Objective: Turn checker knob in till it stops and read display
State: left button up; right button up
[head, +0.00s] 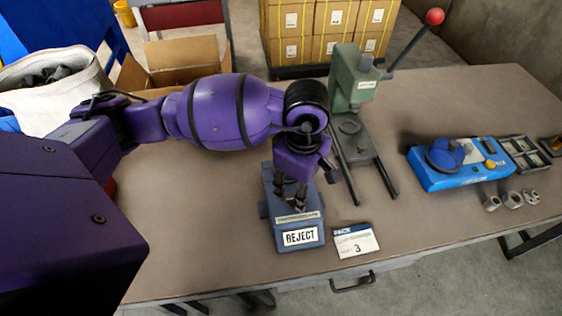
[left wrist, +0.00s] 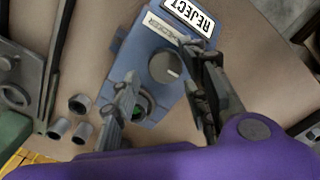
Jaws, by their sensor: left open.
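The blue-grey checker (head: 270,209) stands on the table in the middle of the head view. Its display (head: 300,237) reads REJECT; the same display (left wrist: 193,15) is upside down in the left wrist view. The round dark checker knob (left wrist: 166,66) with a pale mark shows on its top in the left wrist view; my gripper hides it in the head view. A small green-lit round spot (left wrist: 140,110) shows on the checker near one finger. My left gripper (left wrist: 168,92) is open over the checker, its fingers on either side near the knob. Contact cannot be told.
A green lever press (head: 352,80) with a red-ball handle stands behind and right. A card (head: 355,242) marked 3 lies beside the checker. A blue fixture (head: 440,180) and small metal parts (head: 513,199) sit at right. Metal rings (left wrist: 80,103) lie near the checker.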

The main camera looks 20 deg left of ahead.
pick_arm(q)
jog(key=shift+w+f, duration=0.1)
jog(key=shift+f, duration=1.3)
pick_arm(e)
jog(key=shift+w+a+r, duration=0.2)
jog(key=shift+w+r, duration=0.1)
jog(key=shift+w, duration=0.25)
pick_arm(q)
jog(key=shift+a+r, duration=0.1)
jog(key=c, duration=1)
jog(key=shift+o, duration=0.2)
jog(key=n, duration=0.1)
jog(key=n+p, duration=0.1)
jog(key=n, duration=0.1)
jog(key=shift+w+a+r, duration=0.1)
jog(key=shift+w+r, duration=0.05)
jog(key=shift+r, duration=0.05)
jog(key=shift+f+n, duration=0.1)
jog(key=shift+n, duration=0.6)
pick_arm(e)
jog(key=shift+a+r, duration=0.25)
jog(key=shift+r, duration=0.25)
jog(key=shift+s, duration=0.1)
pick_arm(q)
jog(key=o, duration=0.9)
jog(key=shift+o, duration=0.3)
jog(key=shift+w+f, duration=0.1)
